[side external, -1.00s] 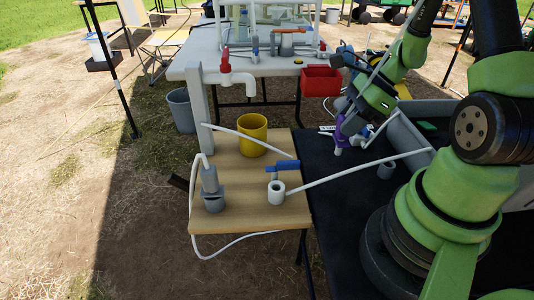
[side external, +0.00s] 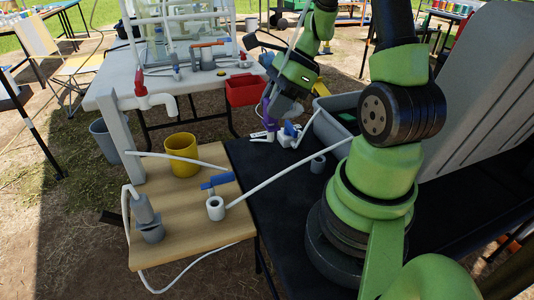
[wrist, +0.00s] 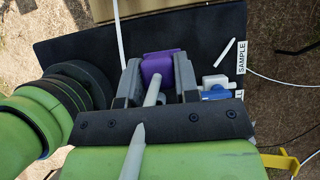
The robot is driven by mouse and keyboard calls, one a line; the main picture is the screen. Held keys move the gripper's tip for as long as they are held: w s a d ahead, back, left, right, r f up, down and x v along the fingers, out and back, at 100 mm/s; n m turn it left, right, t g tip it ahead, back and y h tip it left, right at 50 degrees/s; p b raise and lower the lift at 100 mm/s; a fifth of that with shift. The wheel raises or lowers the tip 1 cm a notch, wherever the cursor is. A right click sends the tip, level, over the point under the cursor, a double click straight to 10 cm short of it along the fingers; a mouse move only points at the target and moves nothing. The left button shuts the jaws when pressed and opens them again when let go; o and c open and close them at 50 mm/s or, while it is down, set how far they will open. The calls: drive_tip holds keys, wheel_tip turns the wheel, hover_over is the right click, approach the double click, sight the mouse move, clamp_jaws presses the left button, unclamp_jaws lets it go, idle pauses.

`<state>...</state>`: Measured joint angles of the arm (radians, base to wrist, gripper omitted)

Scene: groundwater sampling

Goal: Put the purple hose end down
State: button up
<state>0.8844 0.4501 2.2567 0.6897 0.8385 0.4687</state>
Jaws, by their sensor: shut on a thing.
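My gripper (wrist: 159,86) is shut on the purple hose end (wrist: 160,66), which sits between its two grey jaws. A white hose runs back from it over my wrist. In the side external view, my gripper (side external: 276,110) is over the far part of the black mat (side external: 284,184), with the purple end (side external: 269,119) partly hidden by the jaws. I cannot tell whether the purple end touches the mat. A white fitting with a blue handle (side external: 290,131) lies just right of it, and also shows beside the right jaw in the wrist view (wrist: 216,91).
A SAMPLE label (wrist: 241,57) and a short white stick (wrist: 230,52) lie on the mat near my gripper. A grey bin (side external: 338,122) stands to the right, a red bin (side external: 245,91) behind left. A wooden board (side external: 190,221) holds a yellow cup (side external: 182,157) and a blue-handled valve (side external: 216,206).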

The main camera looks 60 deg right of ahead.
wheel_tip(320, 180, down, 8)
idle(0.4)
drive_tip(key=shift+f, duration=0.6)
drive_tip(key=o, duration=0.9)
drive_tip(key=shift+r, duration=0.15)
